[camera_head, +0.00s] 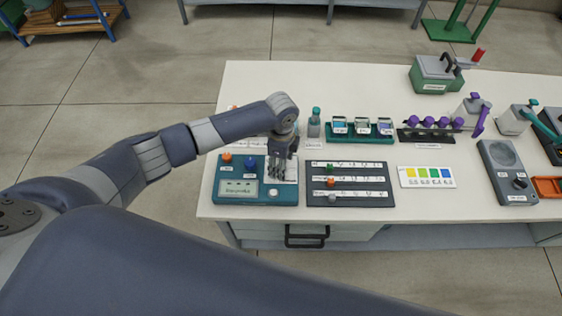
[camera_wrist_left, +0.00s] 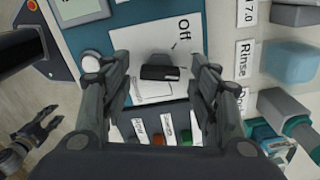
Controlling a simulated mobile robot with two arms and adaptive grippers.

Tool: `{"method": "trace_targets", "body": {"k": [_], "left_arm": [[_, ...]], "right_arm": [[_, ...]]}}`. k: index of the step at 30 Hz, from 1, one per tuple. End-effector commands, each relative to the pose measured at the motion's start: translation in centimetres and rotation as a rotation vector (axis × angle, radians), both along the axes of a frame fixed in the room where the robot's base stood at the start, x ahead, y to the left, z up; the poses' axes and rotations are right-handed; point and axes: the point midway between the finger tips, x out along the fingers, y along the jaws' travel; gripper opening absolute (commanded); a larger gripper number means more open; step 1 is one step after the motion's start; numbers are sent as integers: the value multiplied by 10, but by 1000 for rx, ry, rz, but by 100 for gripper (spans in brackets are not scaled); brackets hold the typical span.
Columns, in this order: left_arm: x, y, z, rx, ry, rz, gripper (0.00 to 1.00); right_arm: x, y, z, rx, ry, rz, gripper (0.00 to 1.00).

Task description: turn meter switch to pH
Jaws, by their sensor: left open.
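The teal meter box (camera_head: 229,198) sits at the table's front left, with a display, an orange knob and a blue knob. Its dark switch knob (camera_wrist_left: 160,71) stands on a white plate (camera_wrist_left: 150,93), with an "Off" label beside it. My left gripper (camera_head: 284,174) is over the right part of the meter and hides the switch in the head view. In the left wrist view, my left gripper (camera_wrist_left: 163,75) is open, with one finger on each side of the knob and gaps between. My right gripper (camera_wrist_left: 45,122) shows at the lower left, fingers apart and empty.
A dark board (camera_head: 350,184) with rows and small coloured pieces lies right of the meter. A teal rack with jars (camera_head: 360,131) and a bottle (camera_head: 314,124) stand behind. A white button (camera_wrist_left: 90,62) is close to one finger. A colour chart (camera_head: 426,177) lies farther right.

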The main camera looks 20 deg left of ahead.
Motion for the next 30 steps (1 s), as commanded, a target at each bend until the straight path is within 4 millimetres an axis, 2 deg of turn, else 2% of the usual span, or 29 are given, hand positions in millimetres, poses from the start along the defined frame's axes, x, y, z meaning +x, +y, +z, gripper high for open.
{"method": "trace_targets", "body": {"k": [4, 7, 15, 21, 25, 30], "left_arm": [[0, 0, 4, 0, -1, 0, 55], [1, 0, 15, -1, -3, 0, 55], [2, 0, 72, -1, -5, -1, 55], [1, 0, 106, 0, -3, 0, 55], [0, 0, 116, 0, 0, -1, 55], [0, 0, 120, 0, 0, 0, 55]], "right_arm": [[0, -5, 0, -5, 0, 2, 40], [0, -3, 0, -4, 0, 1, 40], [0, -2, 0, -2, 0, 1, 40], [0, -1, 0, -1, 0, 0, 40], [0, -1, 0, -1, 0, 0, 40], [0, -1, 0, -1, 0, 0, 40]]}}
